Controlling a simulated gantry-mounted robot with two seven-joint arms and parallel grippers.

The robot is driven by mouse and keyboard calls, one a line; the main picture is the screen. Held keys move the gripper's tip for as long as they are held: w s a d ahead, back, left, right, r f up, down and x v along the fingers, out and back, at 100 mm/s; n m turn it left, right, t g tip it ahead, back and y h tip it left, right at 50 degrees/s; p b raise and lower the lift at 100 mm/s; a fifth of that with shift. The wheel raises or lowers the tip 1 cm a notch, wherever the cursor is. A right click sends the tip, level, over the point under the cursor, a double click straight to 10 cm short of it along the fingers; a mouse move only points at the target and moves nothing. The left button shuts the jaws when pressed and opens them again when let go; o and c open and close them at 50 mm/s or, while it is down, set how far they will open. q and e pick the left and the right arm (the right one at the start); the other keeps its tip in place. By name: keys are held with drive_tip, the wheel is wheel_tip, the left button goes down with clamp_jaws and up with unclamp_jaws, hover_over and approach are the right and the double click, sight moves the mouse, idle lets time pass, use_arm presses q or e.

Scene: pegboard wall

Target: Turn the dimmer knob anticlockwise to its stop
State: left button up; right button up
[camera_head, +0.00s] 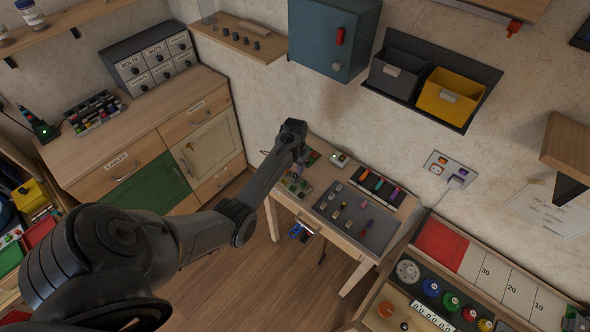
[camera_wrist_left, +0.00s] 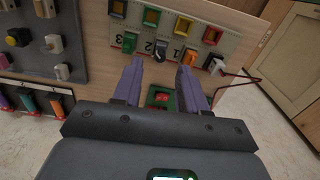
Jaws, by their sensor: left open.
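My left gripper (camera_head: 301,158) is over the left end of the small wooden table in the head view. In the left wrist view its two purple-grey fingers (camera_wrist_left: 158,66) are apart, with nothing between them. Beyond the fingertips is a pale board (camera_wrist_left: 185,48) with coloured blocks and numbers; a dark knob-like part (camera_wrist_left: 161,48) stands on it, but I cannot tell if it is the dimmer knob. My right gripper is not in view.
A grey mat (camera_head: 378,232) with several small pieces covers the table's right part. A console (camera_head: 418,301) with coloured knobs stands at lower right. A blue cabinet (camera_head: 326,48) and a yellow bin (camera_head: 448,98) hang above the table. The wooden floor (camera_head: 262,272) is open.

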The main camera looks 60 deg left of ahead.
sight(295, 174)
use_arm(q)
wheel_tip(295, 174, up, 7)
drive_tip(key=shift+r, duration=0.15)
idle(0.5)
